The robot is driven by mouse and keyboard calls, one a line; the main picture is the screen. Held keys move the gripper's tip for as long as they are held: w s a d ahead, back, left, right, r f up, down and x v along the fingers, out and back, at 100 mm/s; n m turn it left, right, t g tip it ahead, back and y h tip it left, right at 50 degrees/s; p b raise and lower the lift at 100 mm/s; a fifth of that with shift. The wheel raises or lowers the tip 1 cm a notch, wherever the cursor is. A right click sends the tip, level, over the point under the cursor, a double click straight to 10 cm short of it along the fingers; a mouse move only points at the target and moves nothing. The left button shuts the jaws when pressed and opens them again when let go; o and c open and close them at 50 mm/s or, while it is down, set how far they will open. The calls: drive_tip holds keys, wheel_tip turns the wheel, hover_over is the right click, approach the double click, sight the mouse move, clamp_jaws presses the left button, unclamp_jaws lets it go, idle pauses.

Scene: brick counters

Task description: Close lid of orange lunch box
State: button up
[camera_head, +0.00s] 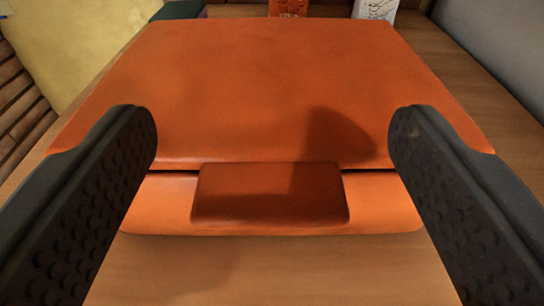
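The orange lunch box (172,215) sits on a wooden counter, its front side facing me. Its lid (250,85) lies over the box, with a thin dark gap between the lid's front edge and the base. An orange latch tab (270,193) hangs at the front middle, across that gap. My gripper (270,135) is open, with one dark, studded finger at each side of the picture. Nothing is between the fingers in their grip. The fingers overlap the box's front corners in the view; I cannot tell whether they touch it. A shadow falls on the lid's right part.
Behind the box stand a dark green item (178,10), an orange object (288,8) and a white patterned object (376,9), all cut off by the top edge. A yellow wall (75,45) and bricks (18,105) are at left. The wooden counter (270,270) is clear in front.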

idle(0.5)
drive_tip(key=shift+s+a+r, duration=0.15)
drive_tip(key=shift+s, duration=0.4)
drive_tip(key=s+r, duration=0.1)
drive_tip(key=s, duration=1.1)
drive_tip(key=shift+s+a+r, duration=0.2)
drive_tip(key=shift+s+a, duration=0.05)
drive_tip(key=shift+a, duration=0.15)
wheel_tip(320, 180, up, 19)
drive_tip(key=w+g+y+p, duration=0.2)
drive_tip(key=g+p, duration=0.1)
drive_tip(key=p, duration=0.4)
drive_tip(key=s+d+r+t+p, duration=0.1)
drive_tip(key=s+d+r+p, duration=0.1)
drive_tip(key=d+r, duration=0.6)
drive_tip(key=s+d+r+t+p, duration=0.1)
drive_tip(key=s+d+r, duration=0.3)
drive_tip(key=r, duration=1.2)
drive_tip(key=d+p, duration=0.1)
drive_tip(key=d, duration=0.3)
drive_tip(key=shift+s+d+r+n+h, duration=0.15)
drive_tip(key=shift+s+d+n+h, duration=0.1)
drive_tip(key=shift+s+n+h, duration=0.15)
